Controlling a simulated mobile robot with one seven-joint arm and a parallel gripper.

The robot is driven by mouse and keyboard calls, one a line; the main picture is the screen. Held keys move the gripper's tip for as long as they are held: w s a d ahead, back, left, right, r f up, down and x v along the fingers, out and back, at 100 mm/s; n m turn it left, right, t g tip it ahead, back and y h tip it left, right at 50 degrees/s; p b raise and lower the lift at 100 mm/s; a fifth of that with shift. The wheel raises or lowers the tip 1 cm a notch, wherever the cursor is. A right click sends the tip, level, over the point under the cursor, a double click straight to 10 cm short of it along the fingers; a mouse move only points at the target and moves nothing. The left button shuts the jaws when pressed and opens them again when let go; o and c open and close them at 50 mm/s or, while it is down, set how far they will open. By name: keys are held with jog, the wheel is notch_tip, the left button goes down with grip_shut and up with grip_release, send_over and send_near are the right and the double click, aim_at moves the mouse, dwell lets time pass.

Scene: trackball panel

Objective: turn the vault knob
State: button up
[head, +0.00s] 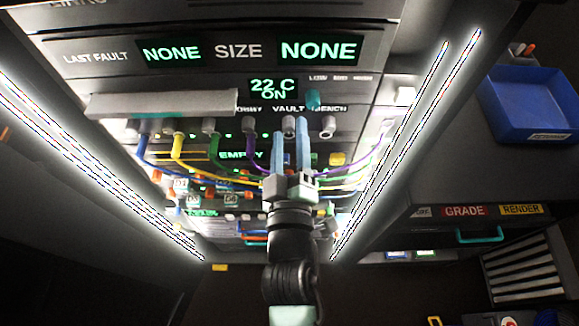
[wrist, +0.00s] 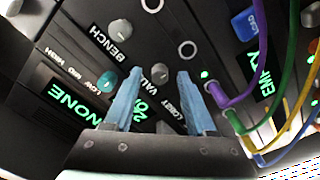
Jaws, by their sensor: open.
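The vault knob is a small grey round knob (head: 289,122) below the VAULT label on the dark panel. In the wrist view the knob (wrist: 159,70) shows between and just beyond the blue fingertips. My gripper (head: 290,133) is open, its two blue fingers pointing at the panel on either side of the knob. It also shows in the wrist view (wrist: 159,76), with a gap between each finger and the knob. Whether the tips reach the knob's depth I cannot tell.
The grey bench knob (wrist: 121,30) and a teal knob (wrist: 107,80) sit close by. Purple (wrist: 235,95), green, yellow and blue cables loop beside the gripper. A display (head: 273,88) reads "22 C ON". A blue bin (head: 530,105) stands at the right.

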jog(key=s+b, duration=0.4)
jog(key=s, duration=0.8)
jog(key=shift+b, duration=0.35)
jog(key=shift+s, duration=0.1)
